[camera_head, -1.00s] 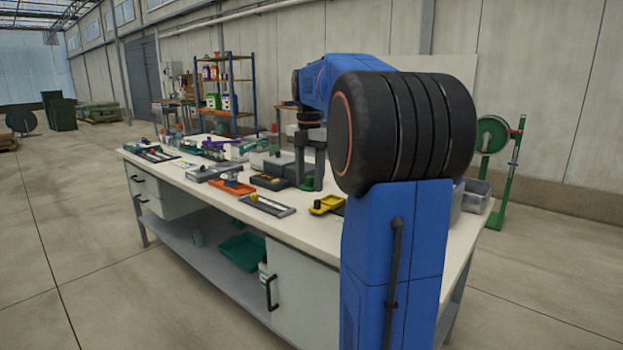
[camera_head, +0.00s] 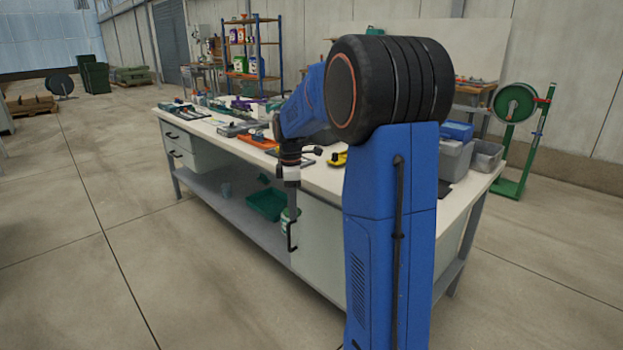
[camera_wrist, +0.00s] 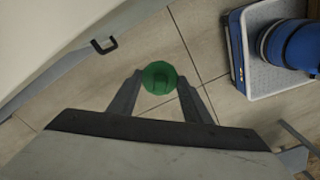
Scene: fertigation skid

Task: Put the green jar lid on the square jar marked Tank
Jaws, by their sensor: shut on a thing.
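The green jar lid (camera_wrist: 160,78) is round and sits between the two fingertips of my gripper (camera_wrist: 158,82) in the wrist view. My gripper is shut on it and holds it over the floor, clear of the bench top. In the head view my gripper (camera_head: 292,205) hangs in front of the bench's long side, fingers down; I cannot make out the lid there. The square jar marked Tank cannot be picked out in either view; my arm hides part of the bench.
The bench (camera_head: 215,128) carries several tools and trays, with a blue box (camera_head: 457,131) and grey bins (camera_head: 486,155) at its right end. A green tray (camera_head: 266,204) lies on the lower shelf. A green hose reel (camera_head: 515,104) stands beyond. The floor at left is open.

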